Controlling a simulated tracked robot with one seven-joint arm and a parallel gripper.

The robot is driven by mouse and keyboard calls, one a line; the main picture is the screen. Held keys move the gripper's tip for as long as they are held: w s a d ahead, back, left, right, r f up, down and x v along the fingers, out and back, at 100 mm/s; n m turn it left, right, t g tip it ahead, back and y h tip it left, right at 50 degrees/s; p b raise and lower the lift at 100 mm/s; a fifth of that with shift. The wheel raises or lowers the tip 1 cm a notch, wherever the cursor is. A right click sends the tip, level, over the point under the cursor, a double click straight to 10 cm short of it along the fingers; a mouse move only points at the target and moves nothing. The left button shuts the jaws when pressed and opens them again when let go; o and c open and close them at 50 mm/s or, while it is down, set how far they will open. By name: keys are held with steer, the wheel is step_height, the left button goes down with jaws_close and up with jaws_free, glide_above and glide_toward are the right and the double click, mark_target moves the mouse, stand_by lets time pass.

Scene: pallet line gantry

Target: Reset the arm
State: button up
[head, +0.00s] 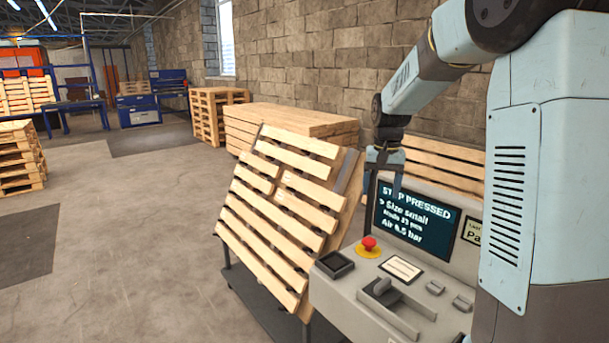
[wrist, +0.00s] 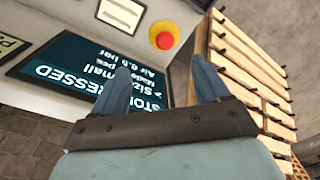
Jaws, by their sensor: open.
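My gripper (head: 384,172) hangs at the end of my bent arm, in front of the control panel's screen (head: 416,215) in the head view. In the wrist view my gripper (wrist: 160,82) is open, with its two blue fingers apart and nothing between them. The screen also shows upside down behind the left finger in the wrist view (wrist: 75,68). It reads "STOP PRESSED", "Size small" and "Air 6.5 bar". The red stop button on its yellow ring (head: 369,244) stands on the panel below the screen, and in the wrist view (wrist: 164,36) it lies beyond the fingertips. No contact shows.
The grey control console (head: 340,292) has a lever (head: 382,288), a black tray (head: 335,264) and small switches. A tilted wooden pallet (head: 270,215) leans on a stand just left of it. Stacked pallets (head: 290,122) stand by the block wall. The floor (head: 130,230) at left is open.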

steer(key=s+r+n+t, duration=0.1)
steer(key=s+r, duration=0.3)
steer(key=s, duration=0.4)
steer(key=s+r+t, duration=0.1)
steer(key=s+r, duration=0.3)
steer(key=s, duration=0.4)
steer(key=s+f+n+t, duration=0.1)
steer(key=s+t, duration=0.1)
steer(key=s, duration=1.3)
steer(key=shift+s+a+f+n+t, duration=0.25)
steer(key=shift+s+a+n+t, duration=0.05)
steer(key=shift+a+t, duration=0.1)
